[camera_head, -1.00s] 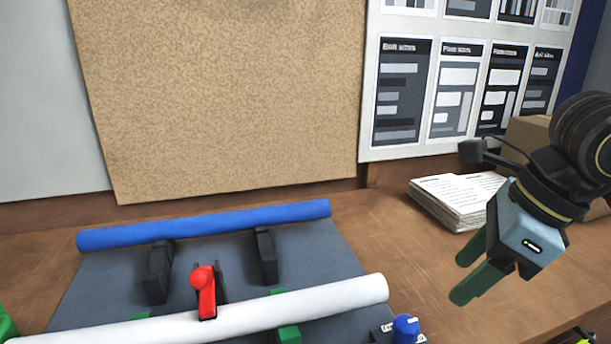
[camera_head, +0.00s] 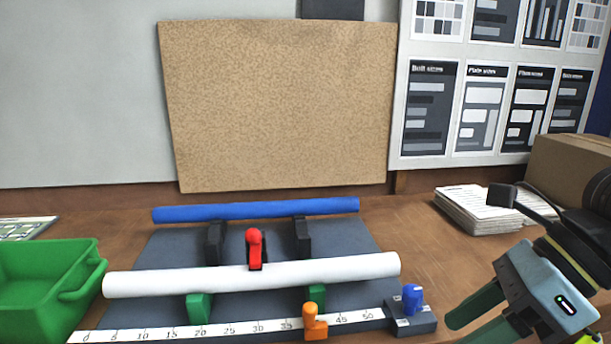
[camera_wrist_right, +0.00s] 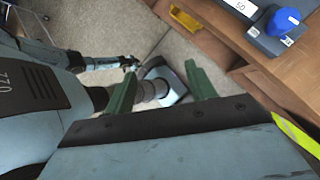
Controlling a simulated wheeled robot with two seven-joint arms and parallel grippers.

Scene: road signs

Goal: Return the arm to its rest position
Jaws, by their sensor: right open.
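My right gripper (camera_head: 482,318) is at the lower right of the head view, right of the grey board. Its green fingers are apart with nothing between them. In the right wrist view the fingers of this gripper (camera_wrist_right: 160,92) are spread, with floor and parts of my own body behind them. The fingers touch nothing that I can see. My left gripper is not in the head view.
A white tube (camera_head: 255,275) lies on green supports and a blue tube (camera_head: 255,211) on black ones. A green bin (camera_head: 45,285) stands left. The blue-knobbed block (camera_head: 412,322), papers (camera_head: 470,207) and cardboard box (camera_head: 575,163) are near my right arm.

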